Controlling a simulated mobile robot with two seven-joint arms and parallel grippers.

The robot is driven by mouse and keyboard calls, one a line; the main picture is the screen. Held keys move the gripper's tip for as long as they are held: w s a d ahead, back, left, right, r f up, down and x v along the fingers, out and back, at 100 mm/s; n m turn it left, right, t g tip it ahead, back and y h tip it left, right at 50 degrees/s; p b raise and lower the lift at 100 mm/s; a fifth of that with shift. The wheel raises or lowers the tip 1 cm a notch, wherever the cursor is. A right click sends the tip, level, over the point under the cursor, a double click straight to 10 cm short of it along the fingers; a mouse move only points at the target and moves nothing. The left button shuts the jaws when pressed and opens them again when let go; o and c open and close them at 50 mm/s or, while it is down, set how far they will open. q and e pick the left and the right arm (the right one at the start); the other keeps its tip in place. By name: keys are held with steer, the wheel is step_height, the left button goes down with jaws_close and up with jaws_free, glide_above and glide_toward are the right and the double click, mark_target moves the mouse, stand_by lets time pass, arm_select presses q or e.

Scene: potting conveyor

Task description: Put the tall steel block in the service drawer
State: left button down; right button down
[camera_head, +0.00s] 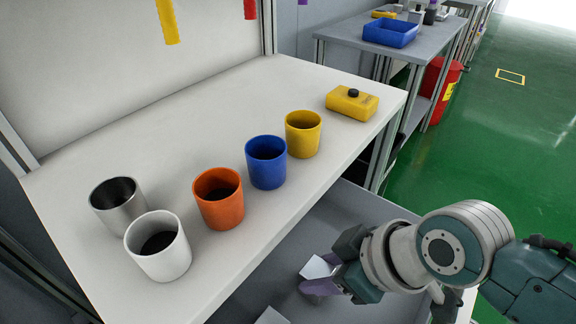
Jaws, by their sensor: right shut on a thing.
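My right gripper (334,277) comes in from the lower right and is shut on a small silvery block, which I take as the tall steel block (317,267). A purple surface shows just below the block; I cannot tell what it belongs to. The block is over the open grey service drawer (352,207) below the table's front edge. Whether it touches the drawer floor is unclear. The fingers hide part of the block. My left gripper is not in view.
On the white table (90,165) stand a steel cup (113,211), a white cup (160,262), an orange cup (219,212), a blue cup (267,174), a yellow cup (303,142) and a yellow box (350,105). A pale flat-topped object (271,317) is cut off at the bottom edge.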

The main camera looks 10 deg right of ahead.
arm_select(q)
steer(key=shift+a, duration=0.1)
arm_select(e)
steer(key=shift+c, duration=1.7)
jaws_free()
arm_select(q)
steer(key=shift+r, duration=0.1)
arm_select(e)
steer(key=shift+r, duration=0.15)
arm_select(q)
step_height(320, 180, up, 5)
steer(key=p, duration=0.5)
arm_select(e)
steer(key=s+d+r+m+h, duration=0.2)
steer(key=s+d+r, duration=0.1)
steer(key=s+r, duration=0.4)
steer(key=s+d+r+m+g+h, duration=0.1)
steer(key=s+d+r+m, duration=0.2)
steer(key=s+r, duration=0.5)
steer(key=shift+d+r+m+h, duration=0.35)
steer(key=shift+d+r, duration=0.25)
steer(key=shift+r, duration=0.2)
